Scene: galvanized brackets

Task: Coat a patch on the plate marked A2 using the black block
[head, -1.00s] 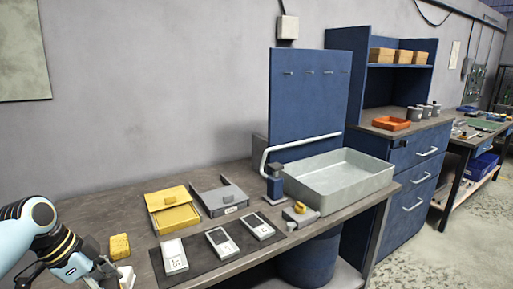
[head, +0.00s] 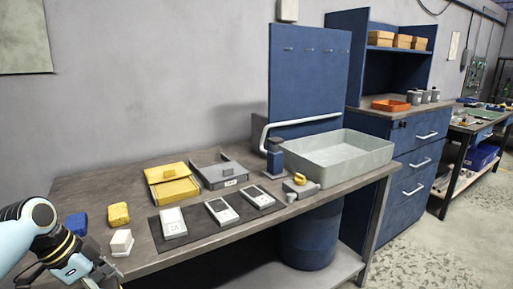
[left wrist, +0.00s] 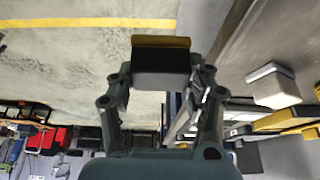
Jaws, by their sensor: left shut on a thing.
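My left gripper (head: 104,273) is at the front left edge of the bench, low in the head view. In the left wrist view its fingers (left wrist: 160,85) are shut on a dark block, the black block (left wrist: 161,62), with a brownish strip along its far edge. The block is clear of the bench, with floor behind it. Three pale plates lie on a dark mat: a left plate (head: 173,226), a middle plate (head: 220,212) and a right plate (head: 257,197). Their marks are too small to read. My right gripper is not in view.
A white block (head: 121,242), a yellow block (head: 118,214) and a blue block (head: 76,222) stand near my left arm. A yellow tray (head: 175,192) and a grey tray (head: 226,181) sit behind the mat.

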